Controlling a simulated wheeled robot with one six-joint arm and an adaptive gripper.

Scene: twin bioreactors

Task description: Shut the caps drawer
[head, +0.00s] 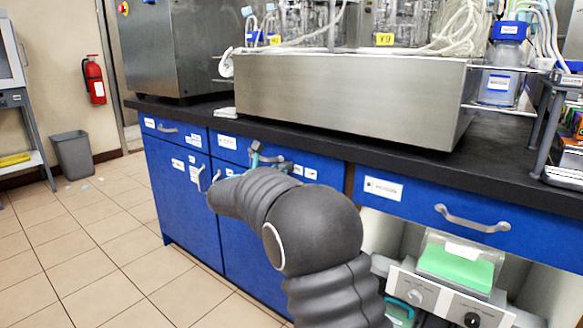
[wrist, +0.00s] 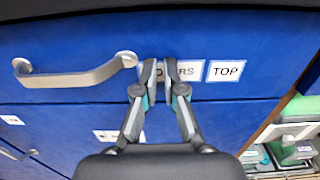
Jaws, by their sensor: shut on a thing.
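A blue drawer front (wrist: 55,40) lies right ahead of my gripper in the wrist view, with a grey bar handle (wrist: 75,76) at its left. White labels on it end in "RS" and read "TOP" (wrist: 225,71); part of the wording is behind my fingers. My gripper (wrist: 163,68) has its fingers close together, just right of the handle's right end, over the labels. I cannot make out what is between the fingertips. In the head view, my gripper (head: 256,155) is at this drawer (head: 325,171), under the black worktop. I cannot read a caps label or tell whether the drawer is fully shut.
Another blue drawer (head: 530,240) with a handle is on the right, above an open bay with a device (head: 445,295). Blue cupboard doors (head: 180,215) are below and left. Steel equipment (head: 340,95) stands on the worktop (head: 380,160). The tiled floor at left is mostly clear.

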